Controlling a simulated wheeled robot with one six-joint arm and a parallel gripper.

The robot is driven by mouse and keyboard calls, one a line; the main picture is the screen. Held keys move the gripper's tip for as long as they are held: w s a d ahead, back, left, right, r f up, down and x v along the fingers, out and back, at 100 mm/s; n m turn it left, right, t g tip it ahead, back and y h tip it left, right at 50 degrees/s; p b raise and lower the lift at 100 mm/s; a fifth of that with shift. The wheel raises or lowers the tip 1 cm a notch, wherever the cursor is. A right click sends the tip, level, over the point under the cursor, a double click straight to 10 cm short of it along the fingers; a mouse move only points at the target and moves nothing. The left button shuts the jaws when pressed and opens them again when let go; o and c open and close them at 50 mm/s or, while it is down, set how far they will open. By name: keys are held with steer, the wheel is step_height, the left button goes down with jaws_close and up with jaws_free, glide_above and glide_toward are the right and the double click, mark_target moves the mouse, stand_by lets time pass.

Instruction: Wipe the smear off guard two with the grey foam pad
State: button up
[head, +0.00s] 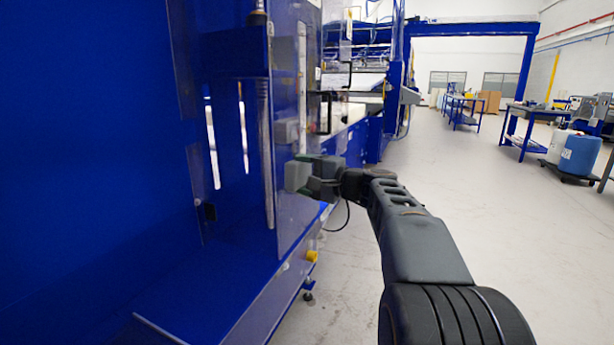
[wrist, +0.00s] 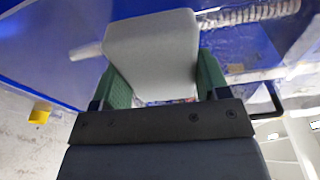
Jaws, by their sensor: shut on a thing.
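The grey foam pad (head: 297,176) is held in my gripper (head: 312,172), against or very near the clear guard panel (head: 292,80) on the blue machine. In the wrist view the pad (wrist: 152,50) sits between the two green fingers of my gripper (wrist: 163,88), which are shut on it. The panel's number is not readable. I cannot tell for sure whether the pad touches the panel.
A black handle (head: 323,114) sticks out from the machine above my gripper. A yellow knob (head: 312,257) is low on the machine's edge. The floor to the right is open, with blue workbenches (head: 528,118) and blue and white drums (head: 578,156) farther back.

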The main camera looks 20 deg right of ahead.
steer(key=shift+a, duration=0.15)
steer(key=shift+s+d, duration=0.35)
steer(key=shift+s, duration=0.1)
steer(key=shift+w+d+b+v, duration=0.1)
steer(key=shift+d+b+v, duration=0.2)
steer(key=shift+v, duration=0.9)
steer(key=shift+w+d+b+v, duration=0.15)
steer(key=shift+b+v, duration=0.25)
steer(key=shift+v, duration=0.8)
steer(key=shift+v, duration=1.45)
steer(key=shift+w+d+f, duration=0.1)
steer(key=shift+w, duration=0.05)
